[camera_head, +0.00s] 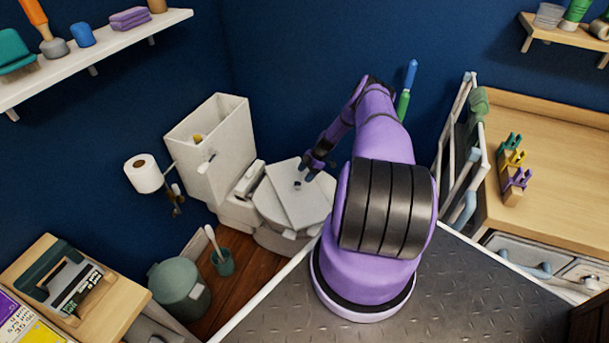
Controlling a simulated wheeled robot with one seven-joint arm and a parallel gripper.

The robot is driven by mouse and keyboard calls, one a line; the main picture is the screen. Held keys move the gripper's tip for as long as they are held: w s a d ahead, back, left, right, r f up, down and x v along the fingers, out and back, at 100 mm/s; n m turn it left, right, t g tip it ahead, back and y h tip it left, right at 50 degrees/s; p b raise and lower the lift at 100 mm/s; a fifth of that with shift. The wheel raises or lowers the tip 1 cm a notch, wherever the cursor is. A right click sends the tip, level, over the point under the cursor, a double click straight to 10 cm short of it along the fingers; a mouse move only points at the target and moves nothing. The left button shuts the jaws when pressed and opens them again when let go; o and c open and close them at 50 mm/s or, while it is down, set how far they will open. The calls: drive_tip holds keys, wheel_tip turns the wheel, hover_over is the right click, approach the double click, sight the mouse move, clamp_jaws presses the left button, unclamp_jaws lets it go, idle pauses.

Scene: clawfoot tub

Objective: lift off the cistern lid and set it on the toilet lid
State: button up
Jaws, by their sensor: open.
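The white cistern (222,165) stands against the dark blue wall with its top open, and a small yellowish part (197,139) shows inside. The cistern lid (291,203), a flat white slab with a small dark knob (297,185), lies on the toilet lid (322,197). It lies at an angle across it. My gripper (306,170) is open and empty, close to the knob at the slab's upper right. Whether a fingertip touches the slab I cannot tell. My arm hides part of the toilet's right side.
A toilet roll (144,173) on a holder is left of the cistern. A green bin (180,289) and a brush in a pot (222,262) stand on the wooden floor at left. A towel rail (466,150) and a wooden counter (553,160) are at right.

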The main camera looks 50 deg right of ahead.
drive_tip(key=shift+v, duration=0.8)
drive_tip(key=shift+d+r, duration=0.1)
drive_tip(key=v, duration=1)
drive_tip(key=shift+s+r, duration=0.15)
drive_tip(key=shift+r, duration=0.1)
drive_tip(key=shift+d, duration=0.1)
